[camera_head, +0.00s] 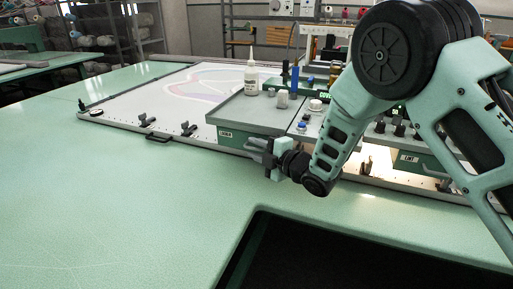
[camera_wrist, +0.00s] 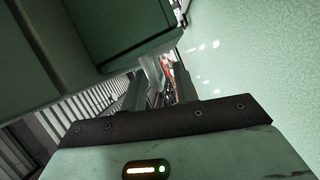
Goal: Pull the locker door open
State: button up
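The locker is probably the low green-fronted unit (camera_head: 237,139) with a small label, under the grey tray on the bench in the head view. Its door front faces me and looks closed, though my gripper covers its right part. My grey gripper (camera_head: 262,152) is right in front of that part; I cannot tell whether it touches. In the wrist view a large green panel with a dark edge (camera_wrist: 125,30) fills the upper left, close to the gripper. The two fingers (camera_wrist: 160,88) stand apart with background showing between them, and I see nothing held.
A white glue bottle (camera_head: 251,78) stands on the grey tray (camera_head: 230,108). A control panel with knobs (camera_head: 395,128) lies to the right, partly behind my arm. A framed white board (camera_head: 150,98) with black clamps lies left. The green tabletop (camera_head: 110,200) is clear in front, with a dark cut-out (camera_head: 320,255).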

grip_shut()
